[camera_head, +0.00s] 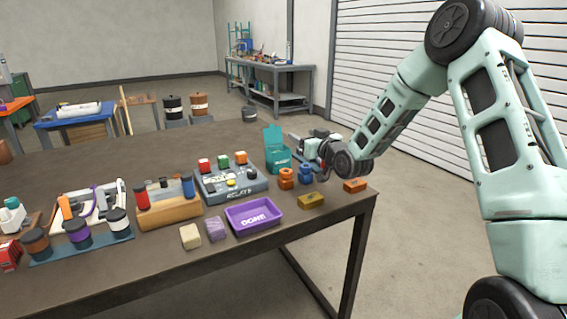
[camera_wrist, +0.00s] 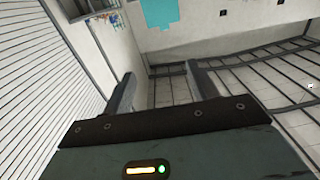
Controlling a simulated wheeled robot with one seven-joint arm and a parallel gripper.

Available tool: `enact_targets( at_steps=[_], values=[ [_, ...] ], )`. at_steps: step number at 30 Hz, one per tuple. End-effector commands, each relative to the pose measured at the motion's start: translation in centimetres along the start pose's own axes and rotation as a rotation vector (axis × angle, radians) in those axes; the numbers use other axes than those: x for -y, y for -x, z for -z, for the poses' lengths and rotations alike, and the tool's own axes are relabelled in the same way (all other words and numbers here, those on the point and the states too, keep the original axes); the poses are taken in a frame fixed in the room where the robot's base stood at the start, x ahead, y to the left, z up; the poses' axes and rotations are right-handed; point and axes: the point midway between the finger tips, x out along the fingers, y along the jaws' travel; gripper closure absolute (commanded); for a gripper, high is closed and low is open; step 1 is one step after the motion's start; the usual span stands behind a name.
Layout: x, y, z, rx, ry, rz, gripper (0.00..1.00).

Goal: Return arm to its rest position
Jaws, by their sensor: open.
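My arm comes in from the right in the head view, bent at the elbow, with its wrist low over the right end of the table (camera_head: 125,268). My gripper (camera_head: 305,144) points left, close beside the open teal box (camera_head: 277,158); I cannot tell whether they touch. In the wrist view my gripper (camera_wrist: 161,88) shows two fingers spread apart with nothing between them. Part of the gripper is hidden by the wrist in the head view.
Orange (camera_head: 355,186), blue (camera_head: 305,171) and yellow (camera_head: 311,201) pieces lie near the wrist. A purple tray (camera_head: 253,216) and a relay box (camera_head: 232,186) stand left of them. Open floor lies right of the table, before a slatted shutter (camera_head: 430,60).

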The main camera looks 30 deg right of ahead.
Motion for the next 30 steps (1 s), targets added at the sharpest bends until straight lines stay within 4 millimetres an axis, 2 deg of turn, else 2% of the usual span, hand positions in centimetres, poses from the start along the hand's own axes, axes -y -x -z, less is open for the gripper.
enact_targets(
  at_steps=[14,17,20,23,24,26,27,29,30],
  values=[
    [0.1,-0.1,0.0,0.000,0.000,0.001,0.41],
    [1.6,-0.1,0.4,0.029,0.002,0.022,0.41],
    [5.7,0.4,0.8,0.123,0.010,0.078,0.41],
    [11.9,2.2,1.0,0.286,0.029,0.162,0.41],
    [14.7,3.5,1.1,0.359,0.040,0.198,0.41],
    [18.3,6.0,1.1,0.474,0.061,0.247,0.41],
    [20.6,7.9,1.0,0.549,0.077,0.278,0.41],
    [23.6,11.1,1.0,0.661,0.105,0.321,0.41],
    [25.2,13.5,1.1,0.735,0.125,0.346,0.41]
  ],
)
